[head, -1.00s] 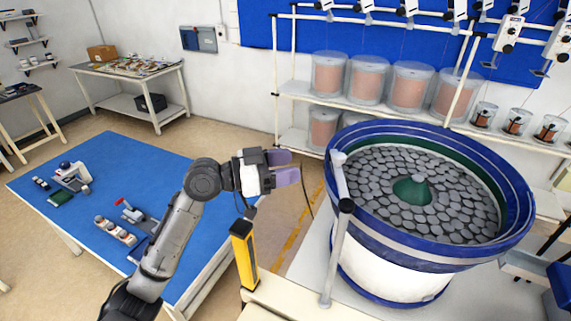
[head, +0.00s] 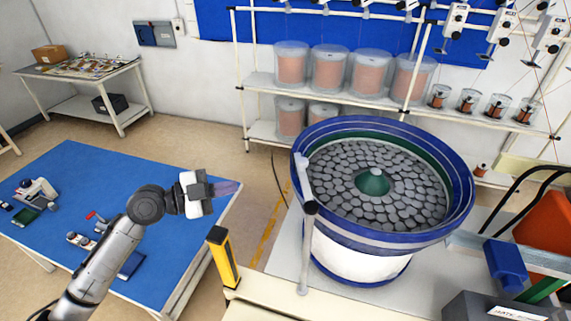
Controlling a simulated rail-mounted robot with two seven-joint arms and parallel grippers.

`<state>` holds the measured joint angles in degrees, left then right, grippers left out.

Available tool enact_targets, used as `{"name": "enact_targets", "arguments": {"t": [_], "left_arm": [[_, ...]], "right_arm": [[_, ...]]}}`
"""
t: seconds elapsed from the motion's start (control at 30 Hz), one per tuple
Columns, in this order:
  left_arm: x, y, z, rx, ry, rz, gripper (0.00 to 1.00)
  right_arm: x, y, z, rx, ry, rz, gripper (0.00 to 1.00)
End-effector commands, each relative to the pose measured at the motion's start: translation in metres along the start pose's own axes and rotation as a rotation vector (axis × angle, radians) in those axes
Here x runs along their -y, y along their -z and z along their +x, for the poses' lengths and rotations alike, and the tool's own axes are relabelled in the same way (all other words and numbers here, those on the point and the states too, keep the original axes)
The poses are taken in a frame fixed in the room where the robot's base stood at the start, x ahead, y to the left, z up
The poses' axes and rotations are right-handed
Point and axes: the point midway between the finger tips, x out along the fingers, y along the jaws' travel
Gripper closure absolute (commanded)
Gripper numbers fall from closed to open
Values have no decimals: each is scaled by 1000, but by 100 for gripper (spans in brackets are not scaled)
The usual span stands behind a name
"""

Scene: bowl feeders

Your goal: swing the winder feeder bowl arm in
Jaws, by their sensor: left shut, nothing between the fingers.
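The winder feeder bowl (head: 335,228) is a large blue-rimmed bowl with a white lower body, full of grey discs around a green centre cone. A grey post with a black joint, which looks like the bowl arm (head: 307,235), stands upright at the bowl's left front edge. My left gripper (head: 232,188) is shut and empty. It points right, above the right end of the blue table and apart from the post and bowl. My right gripper is not in view.
A yellow and black post (head: 222,258) stands between my left arm and the bowl. The blue-topped table (head: 85,175) holds small tools. A rack (head: 258,83) with copper spools stands behind the bowl. An orange part (head: 546,232) and blue block are at the right.

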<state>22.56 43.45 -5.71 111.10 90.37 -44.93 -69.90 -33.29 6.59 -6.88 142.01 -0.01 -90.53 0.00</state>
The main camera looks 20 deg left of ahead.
Motion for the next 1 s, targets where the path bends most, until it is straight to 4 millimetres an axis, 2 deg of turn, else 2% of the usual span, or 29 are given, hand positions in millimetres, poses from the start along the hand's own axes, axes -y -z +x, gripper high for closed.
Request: {"name": "enact_targets", "arguments": {"t": [0.2,0.43,0.6,0.73,1.0], "left_arm": [[6,10,0,-44,53,458,100],[10,12,0,-37,86,783,100],[11,12,2,-33,88,880,100],[13,15,12,-34,90,893,100],[18,21,60,-35,90,890,100]], "right_arm": [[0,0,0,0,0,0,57],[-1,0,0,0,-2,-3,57],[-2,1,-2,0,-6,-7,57],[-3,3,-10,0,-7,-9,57],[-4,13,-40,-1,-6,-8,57]]}}
